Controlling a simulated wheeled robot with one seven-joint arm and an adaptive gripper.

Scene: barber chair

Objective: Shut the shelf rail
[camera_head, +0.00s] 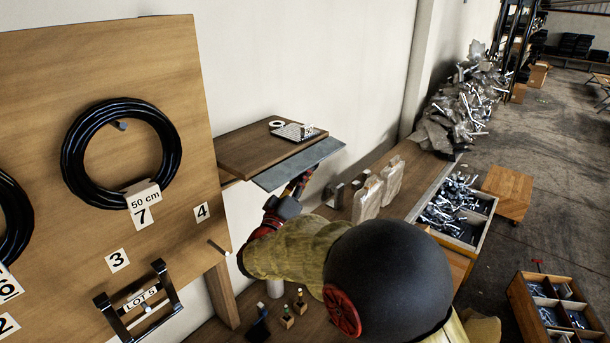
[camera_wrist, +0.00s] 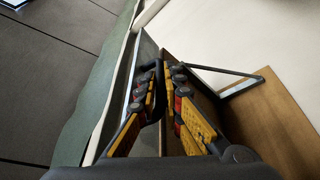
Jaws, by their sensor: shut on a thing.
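The shelf rail (camera_head: 298,165) is a grey flat strip along the front edge of a brown wooden shelf (camera_head: 245,150). It sticks out from that edge. My gripper (camera_head: 300,184) is at the rail's front edge in the head view. In the wrist view, my gripper (camera_wrist: 163,72) has its yellow and black fingers close around the edge of the grey rail (camera_wrist: 148,50). The exact contact is hidden between the fingers. My own arm covers much of the lower middle of the head view.
A dark plate with a white ring (camera_head: 294,131) lies on the shelf. A wooden board with a black cable coil (camera_head: 72,150) stands at left. Wrapped packages (camera_head: 367,198) stand on the bench below. A bin of metal parts (camera_head: 455,210) is at right.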

